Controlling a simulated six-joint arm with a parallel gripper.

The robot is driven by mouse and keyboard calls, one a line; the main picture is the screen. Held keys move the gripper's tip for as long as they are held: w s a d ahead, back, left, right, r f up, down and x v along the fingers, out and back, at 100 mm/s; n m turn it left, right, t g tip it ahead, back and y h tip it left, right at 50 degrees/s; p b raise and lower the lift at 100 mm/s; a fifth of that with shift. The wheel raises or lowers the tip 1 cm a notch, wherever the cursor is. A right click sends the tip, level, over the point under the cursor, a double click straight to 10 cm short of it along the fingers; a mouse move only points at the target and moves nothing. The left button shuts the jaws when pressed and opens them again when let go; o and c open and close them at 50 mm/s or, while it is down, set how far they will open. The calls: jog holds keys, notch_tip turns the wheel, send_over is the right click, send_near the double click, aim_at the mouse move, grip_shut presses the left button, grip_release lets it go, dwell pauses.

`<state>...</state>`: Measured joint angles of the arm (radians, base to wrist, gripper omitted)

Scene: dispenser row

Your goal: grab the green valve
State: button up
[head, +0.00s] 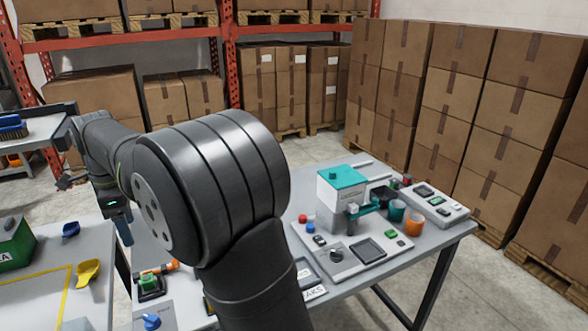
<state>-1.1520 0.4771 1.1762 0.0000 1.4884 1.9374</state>
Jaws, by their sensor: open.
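My gripper (122,228) hangs at the left, pointing down above the gap beside the tables, seen small and from afar. It is open, and I see nothing between its fingers. A small dark-green piece (151,285) sits on the table at the lower left, below and to the right of my gripper and apart from it. It may be the green valve, but its shape is too small to be sure. A teal tap-like part (364,209) sticks out from the white dispenser with a teal lid (342,180) on the right table. My arm hides the middle of the table.
An orange-and-black item (165,268) lies right behind the green piece, and a blue knob (152,321) is in front. Cups (414,224) and control panels (437,202) crowd the right table. The left table holds a yellow scoop (88,272) and a green box (16,245).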

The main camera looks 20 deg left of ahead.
dwell(0.3)
jog(key=n, duration=1.8)
send_near(147, 279)
notch_tip(147, 279, down, 9)
jog(key=shift+r, duration=0.1)
jog(key=c, duration=1.1)
